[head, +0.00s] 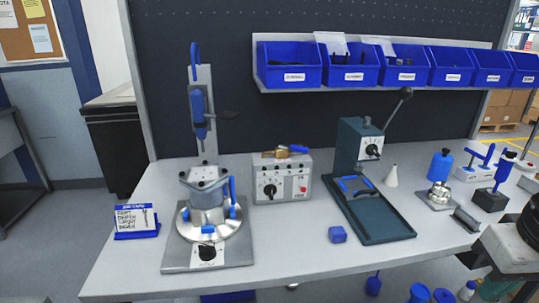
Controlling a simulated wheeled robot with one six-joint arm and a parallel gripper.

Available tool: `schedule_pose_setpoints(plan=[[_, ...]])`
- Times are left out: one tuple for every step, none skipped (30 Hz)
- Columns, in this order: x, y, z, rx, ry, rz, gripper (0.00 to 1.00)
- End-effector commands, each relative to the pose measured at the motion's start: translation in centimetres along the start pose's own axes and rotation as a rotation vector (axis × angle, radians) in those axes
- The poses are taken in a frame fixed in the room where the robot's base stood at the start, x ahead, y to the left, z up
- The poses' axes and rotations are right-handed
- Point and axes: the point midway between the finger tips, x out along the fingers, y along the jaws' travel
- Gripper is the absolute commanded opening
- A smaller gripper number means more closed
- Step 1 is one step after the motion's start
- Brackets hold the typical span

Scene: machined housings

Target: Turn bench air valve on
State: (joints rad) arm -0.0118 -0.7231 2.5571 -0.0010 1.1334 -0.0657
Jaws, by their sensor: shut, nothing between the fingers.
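A small brass valve (267,154) with a blue lever (298,149) sits on top of a grey control box (284,186) at the middle back of the bench. The lever lies roughly level and points right. The valve carries no label that I can read, so I cannot tell for sure that it is the bench air valve. The box front has a black dial (270,190) and a red button (303,189).
A clamp fixture (208,258) with a tall post stands left of the box. A lever press (350,150) with a dark tray (372,220) stands right. Blue bins (350,70) hang above. The bench front (300,255) is mostly clear.

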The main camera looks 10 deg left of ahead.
Motion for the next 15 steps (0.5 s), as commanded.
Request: schedule_pose_setpoints(plan=[[0.7, -0.2, -1.6, -0.057, 0.035, -0.001, 0.0], [1.2, -0.5, -2.9, -0.104, 0.067, -0.001, 0.0], [1.8, -1.0, -4.9, -0.179, 0.119, 0.001, 0.0], [2.4, -1.4, -6.5, -0.241, 0.162, 0.005, 0.0], [3.0, -2.0, -8.2, -0.308, 0.208, 0.01, 0.0], [3.8, -2.9, -10.5, -0.4, 0.275, 0.021, 0.0], [4.3, -3.5, -12.2, -0.47, 0.326, 0.032, 0.0], [4.9, -4.3, -13.9, -0.539, 0.378, 0.045, 0.0], [5.5, -5.4, -16.0, -0.628, 0.449, 0.067, 0.0], [6.0, -6.2, -17.5, -0.694, 0.5, 0.087, 0.0], [6.4, -7.1, -19.0, -0.758, 0.553, 0.109, 0.0], [6.9, -8.2, -20.8, -0.842, 0.623, 0.142, 0.0], [7.3, -9.2, -22.1, -0.902, 0.675, 0.169, 0.0], [7.6, -10.1, -23.2, -0.961, 0.728, 0.199, 0.0], [8.0, -11.2, -24.7, -1.028, 0.794, 0.248, 0.0]])
